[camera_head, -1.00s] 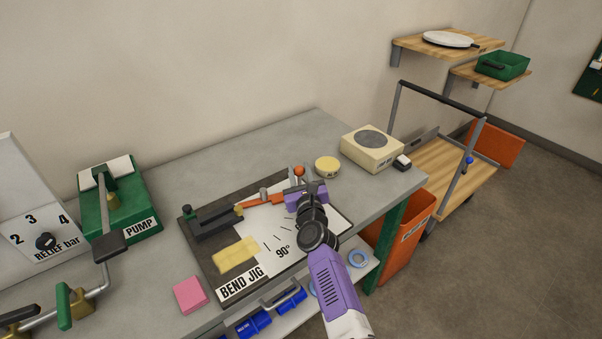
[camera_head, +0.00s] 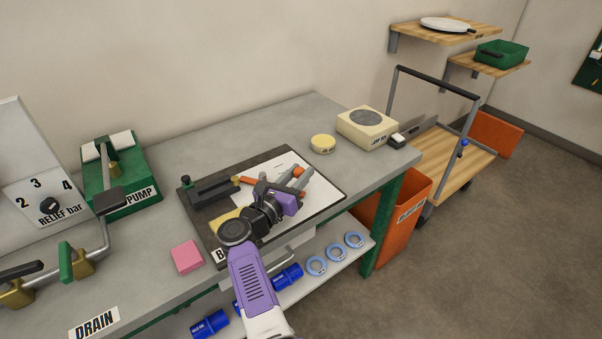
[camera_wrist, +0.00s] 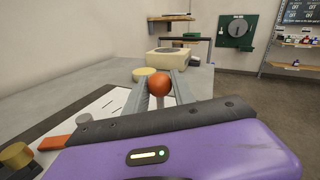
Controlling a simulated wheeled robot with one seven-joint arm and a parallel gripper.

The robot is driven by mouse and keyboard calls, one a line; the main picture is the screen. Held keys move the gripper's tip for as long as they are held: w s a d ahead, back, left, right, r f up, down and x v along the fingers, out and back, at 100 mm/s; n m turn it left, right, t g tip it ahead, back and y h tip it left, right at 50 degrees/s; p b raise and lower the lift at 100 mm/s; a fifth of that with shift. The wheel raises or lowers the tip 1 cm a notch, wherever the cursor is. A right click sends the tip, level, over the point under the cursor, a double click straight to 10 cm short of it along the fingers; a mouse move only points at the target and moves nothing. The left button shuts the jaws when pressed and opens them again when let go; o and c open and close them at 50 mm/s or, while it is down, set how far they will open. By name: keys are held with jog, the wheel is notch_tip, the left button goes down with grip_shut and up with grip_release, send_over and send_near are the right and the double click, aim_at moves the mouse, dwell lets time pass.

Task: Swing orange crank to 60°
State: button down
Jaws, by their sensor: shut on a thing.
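The orange crank (camera_head: 250,181) lies over the white dial sheet (camera_head: 318,194) of the bend jig, its pivot end near a brass piece. Its middle is hidden behind my gripper. The crank's round orange knob (camera_wrist: 157,89) stands between my fingers in the wrist view. My gripper (camera_wrist: 159,91) is shut on the knob. In the head view my gripper (camera_head: 302,177) reaches in from the front over the jig. Part of the crank arm (camera_wrist: 55,143) shows at lower left in the wrist view. My arm covers most angle marks, so I cannot read the angle.
A yellow round tin (camera_head: 322,144) and a cream box (camera_head: 367,127) stand behind the jig. A pink block (camera_head: 187,257) lies at its front left. The green pump (camera_head: 122,172) is farther left. Blue rings (camera_head: 335,255) lie on the lower shelf.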

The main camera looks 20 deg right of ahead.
jog(key=shift+s+a+m+g+h+b, duration=0.4)
jog(key=shift+s+g+b, duration=0.1)
jog(key=shift+s+b, duration=0.05)
jog(key=shift+r, duration=0.1)
jog(key=c, duration=1.1)
grip_release()
jog(key=shift+o, duration=0.2)
jog(key=shift+s+a, duration=0.25)
jog(key=shift+a, duration=0.15)
jog(key=b+v, duration=0.1)
jog(key=v, duration=0.5)
jog(key=shift+s+a, duration=0.3)
